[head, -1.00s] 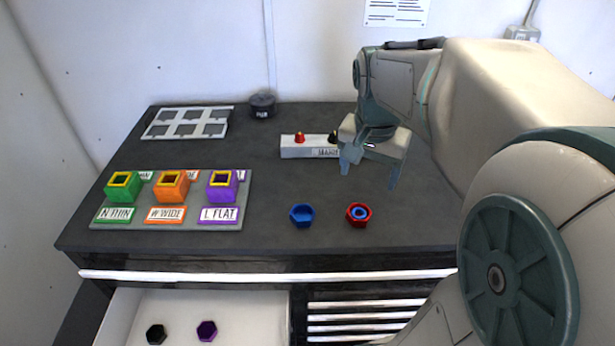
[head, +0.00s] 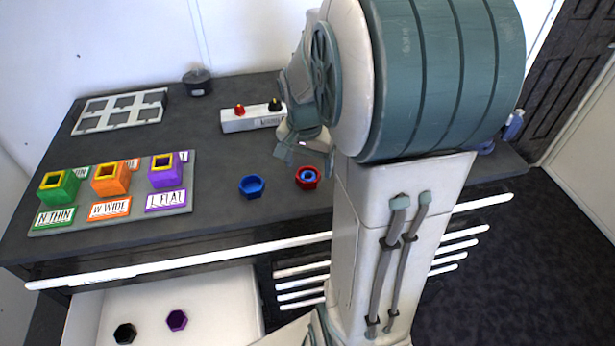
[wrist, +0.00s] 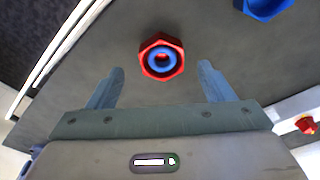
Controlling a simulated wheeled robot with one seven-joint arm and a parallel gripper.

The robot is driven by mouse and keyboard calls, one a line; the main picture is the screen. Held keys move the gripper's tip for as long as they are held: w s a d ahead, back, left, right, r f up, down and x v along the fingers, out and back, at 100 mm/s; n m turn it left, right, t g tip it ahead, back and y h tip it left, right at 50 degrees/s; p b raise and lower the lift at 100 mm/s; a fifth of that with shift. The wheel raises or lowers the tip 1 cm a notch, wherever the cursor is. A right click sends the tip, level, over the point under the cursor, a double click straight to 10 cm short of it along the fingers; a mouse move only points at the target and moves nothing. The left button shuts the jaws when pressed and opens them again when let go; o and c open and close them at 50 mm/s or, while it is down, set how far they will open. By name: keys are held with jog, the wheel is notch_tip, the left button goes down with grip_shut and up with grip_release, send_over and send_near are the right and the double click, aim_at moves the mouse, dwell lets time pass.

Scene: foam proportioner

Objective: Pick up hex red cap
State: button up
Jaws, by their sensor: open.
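The hex red cap (head: 308,177) lies on the dark bench top with a blue ring inside it. In the wrist view the red cap (wrist: 161,57) sits just beyond the fingertips, roughly centred between them. My gripper (wrist: 160,75) is open and empty, its two fingers apart on either side of the line to the cap. In the head view my gripper (head: 304,150) is partly hidden by my arm, close behind the cap.
A blue hex cap (head: 252,187) lies left of the red one. A labelled block with red and black knobs (head: 253,117) stands behind. A rack of green, orange and purple blocks (head: 113,205) is at left. Black and purple caps (head: 177,320) lie in the open drawer.

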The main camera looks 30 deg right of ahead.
aim_at(308, 175)
jog(key=f, duration=0.3)
jog(key=shift+w+d+f, duration=0.1)
jog(key=shift+w+f, duration=0.05)
jog(key=shift+w, duration=0.1)
jog(key=c, duration=1.1)
